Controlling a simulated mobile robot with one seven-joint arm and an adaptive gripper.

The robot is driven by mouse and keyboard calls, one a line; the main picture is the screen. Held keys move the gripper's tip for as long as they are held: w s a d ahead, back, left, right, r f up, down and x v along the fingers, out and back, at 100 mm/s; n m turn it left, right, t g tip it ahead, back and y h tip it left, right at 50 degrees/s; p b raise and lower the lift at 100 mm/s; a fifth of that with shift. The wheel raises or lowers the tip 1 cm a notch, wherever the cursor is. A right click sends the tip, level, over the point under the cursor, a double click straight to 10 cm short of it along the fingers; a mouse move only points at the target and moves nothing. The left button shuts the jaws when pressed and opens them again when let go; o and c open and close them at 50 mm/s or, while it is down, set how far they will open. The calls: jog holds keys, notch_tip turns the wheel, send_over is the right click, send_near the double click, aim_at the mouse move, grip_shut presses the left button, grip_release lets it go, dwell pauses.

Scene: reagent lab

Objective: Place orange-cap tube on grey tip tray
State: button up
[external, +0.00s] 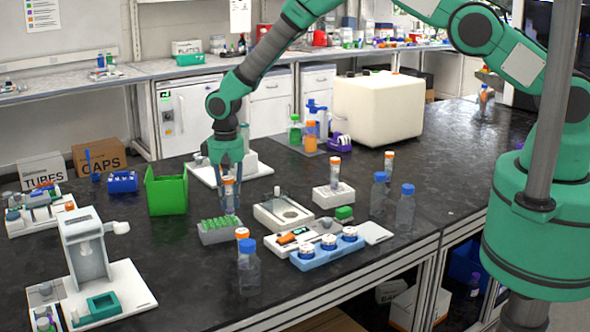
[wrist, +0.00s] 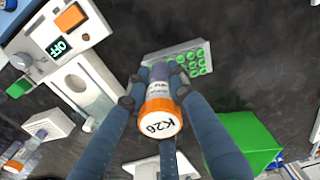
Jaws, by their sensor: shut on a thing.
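An orange-cap tube (wrist: 158,116), with K26 on its white cap top, is held between the fingers of my gripper (wrist: 155,88). In the external view my gripper (external: 229,205) points down, and the tube's cap (external: 229,181) shows between its fingers. The grey tip tray (external: 221,238) holds green tips and stands on the bench just below the fingers. It also shows in the wrist view (wrist: 158,57), beyond the tube's lower end. Fingers cover part of the tube, and I cannot tell whether its lower end touches the tray.
Another orange-cap tube (external: 335,170) is in a white holder.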

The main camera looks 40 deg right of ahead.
jog(key=shift+w+a+f, duration=0.1)
jog(key=shift+w+a, duration=0.5)
jog(key=shift+w, duration=0.15)
jog(key=shift+w+a+f, duration=0.1)
jog(key=shift+w+a, duration=0.45)
jog(key=shift+w, duration=0.2)
jog(key=shift+f+p, duration=0.55)
jog(key=shift+f, duration=1.15)
jog(key=shift+f, duration=0.25)
jog(key=o, duration=0.7)
jog(key=shift+r, duration=0.1)
jog(key=shift+o, duration=0.2)
jog(key=shift+r, duration=0.15)
notch_tip(320, 180, up, 12)
jog(key=b, duration=0.1)
jog(key=shift+b, duration=0.35)
